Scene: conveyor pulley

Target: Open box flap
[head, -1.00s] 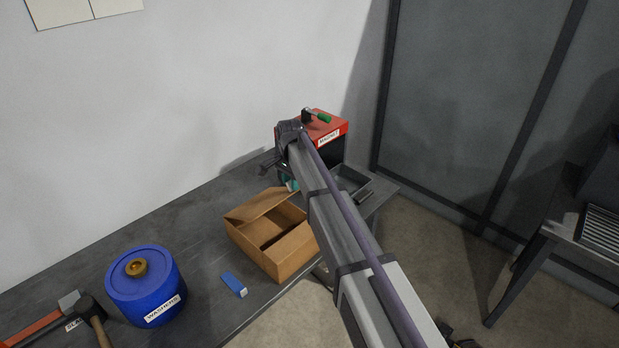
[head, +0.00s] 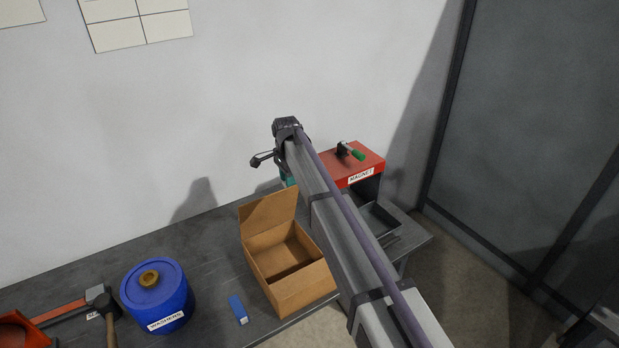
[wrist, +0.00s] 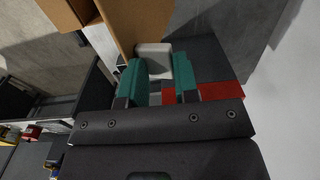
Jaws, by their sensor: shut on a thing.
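The open-topped brown cardboard box (head: 290,291) stands on the grey bench. Its back-left flap (head: 268,211) stands raised, leaning back toward the wall, and the inside shows. My gripper (head: 288,180) is mostly hidden behind my arm in the head view, just right of the flap; only a bit of teal shows. In the wrist view my gripper's (wrist: 156,72) teal fingers are closed on a pale grey block (wrist: 154,60). The block lies against the brown flap (wrist: 140,22); whether it is fixed to the flap I cannot tell.
A red-topped magnet unit (head: 357,165) with a green-handled lever and a grey tray (head: 377,220) stand right of the box. A blue washers tub (head: 157,297), a small blue block (head: 238,309) and a hammer (head: 104,306) are to the left. The wall is close behind.

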